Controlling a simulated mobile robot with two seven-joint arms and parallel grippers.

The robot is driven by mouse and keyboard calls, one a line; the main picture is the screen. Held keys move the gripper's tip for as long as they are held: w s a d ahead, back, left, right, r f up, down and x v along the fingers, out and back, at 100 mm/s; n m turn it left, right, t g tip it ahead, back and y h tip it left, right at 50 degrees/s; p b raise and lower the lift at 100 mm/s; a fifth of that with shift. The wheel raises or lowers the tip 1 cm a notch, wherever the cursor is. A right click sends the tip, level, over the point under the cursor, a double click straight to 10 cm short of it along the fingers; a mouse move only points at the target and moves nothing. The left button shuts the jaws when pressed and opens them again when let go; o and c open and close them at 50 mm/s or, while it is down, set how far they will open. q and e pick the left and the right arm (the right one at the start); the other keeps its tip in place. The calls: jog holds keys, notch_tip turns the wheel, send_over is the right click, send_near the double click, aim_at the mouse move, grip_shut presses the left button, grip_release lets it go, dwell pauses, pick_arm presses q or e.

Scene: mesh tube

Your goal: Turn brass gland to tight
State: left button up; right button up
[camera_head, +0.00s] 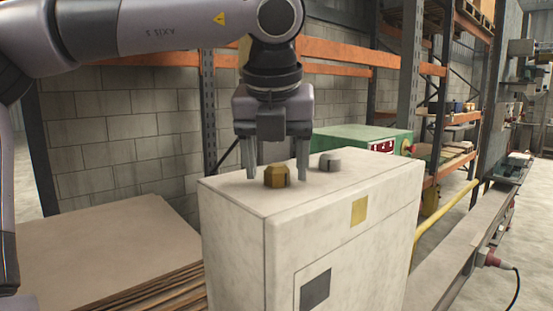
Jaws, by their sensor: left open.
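The brass gland (277,176) stands upright on the top of a white cabinet (235,225), near its front left part. My left gripper (275,172) points straight down over it and is open. One finger is to the left of the gland and the other to the right, with a visible gap on the left side. The fingertips reach down to about the gland's height; whether either finger touches it I cannot tell. A grey gland (330,160) sits on the cabinet top to the right, behind the right finger. My right gripper is not in view.
Stacked brown sheets (100,240) lie to the left of the cabinet. A green machine (360,136) stands behind it. Orange shelving (340,55) and a block wall fill the back. A grey rail (450,250) and yellow pipe (445,218) run along the right.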

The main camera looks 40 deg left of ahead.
pick_arm(q)
jog(key=c, duration=1)
jog(key=shift+c, duration=0.2)
